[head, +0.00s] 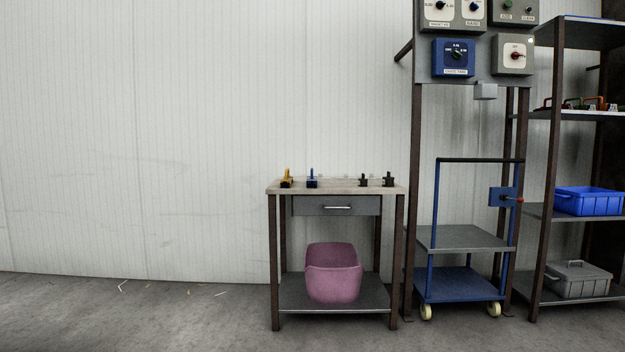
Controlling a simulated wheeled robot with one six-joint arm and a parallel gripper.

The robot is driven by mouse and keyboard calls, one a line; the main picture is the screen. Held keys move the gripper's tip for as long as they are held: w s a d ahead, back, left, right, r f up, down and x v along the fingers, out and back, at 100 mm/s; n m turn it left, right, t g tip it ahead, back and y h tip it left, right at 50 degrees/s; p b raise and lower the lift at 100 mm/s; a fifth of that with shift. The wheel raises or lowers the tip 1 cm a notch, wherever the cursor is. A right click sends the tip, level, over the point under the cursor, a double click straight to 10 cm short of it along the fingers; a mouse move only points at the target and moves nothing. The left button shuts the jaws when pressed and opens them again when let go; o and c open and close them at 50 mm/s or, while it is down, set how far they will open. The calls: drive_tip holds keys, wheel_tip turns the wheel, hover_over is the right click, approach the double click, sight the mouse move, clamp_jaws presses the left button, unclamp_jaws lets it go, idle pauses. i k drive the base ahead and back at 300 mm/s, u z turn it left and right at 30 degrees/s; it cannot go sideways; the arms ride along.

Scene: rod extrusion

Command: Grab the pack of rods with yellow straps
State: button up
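No pack of rods with yellow straps can be made out in the head view. Several small items stand on top of the workbench (340,187): a yellow one (286,179), a blue one (312,180) and two black ones. They are too small to identify surely. My gripper is not in view.
A pink tub (333,273) sits on the bench's lower shelf. To its right stand a control panel frame (417,150), a blue trolley (458,285) and a shelf rack (548,170) with a blue crate (588,202) and a grey box (577,280). The left floor is open, with small scraps.

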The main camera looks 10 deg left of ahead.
sight(286, 182)
drive_tip(key=u, duration=0.2)
drive_tip(key=i, duration=1.75)
drive_tip(key=u, duration=0.6)
